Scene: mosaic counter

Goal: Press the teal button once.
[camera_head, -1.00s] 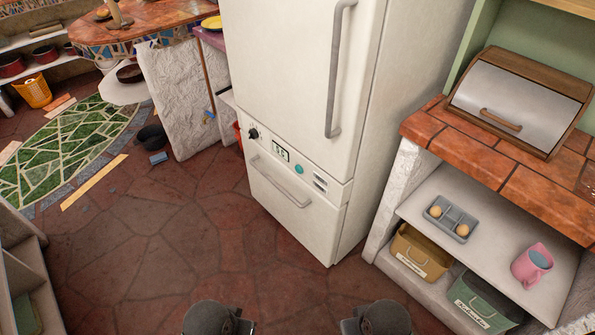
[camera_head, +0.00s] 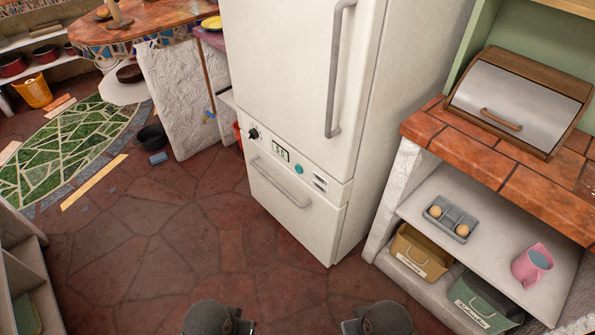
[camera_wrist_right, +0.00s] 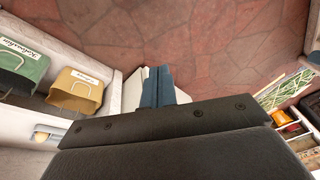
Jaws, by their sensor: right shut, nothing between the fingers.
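The teal button (camera_head: 299,169) is a small round button on the control strip of the white fridge (camera_head: 285,85). It sits just right of a small digital display (camera_head: 281,155), above the lower drawer handle. Nothing covers it in the head view. My right gripper (camera_wrist_right: 158,88) is shut and empty in the right wrist view, its dark blue fingers together above the floor. In the head view only dark parts of my arms show at the bottom edge, well short of the fridge. My left gripper is not in view.
A dark knob (camera_head: 253,134) is left of the display. Right of the fridge stands a tiled counter (camera_head: 470,150) with a bread box (camera_head: 518,98). The stone floor (camera_head: 170,245) before the fridge is clear.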

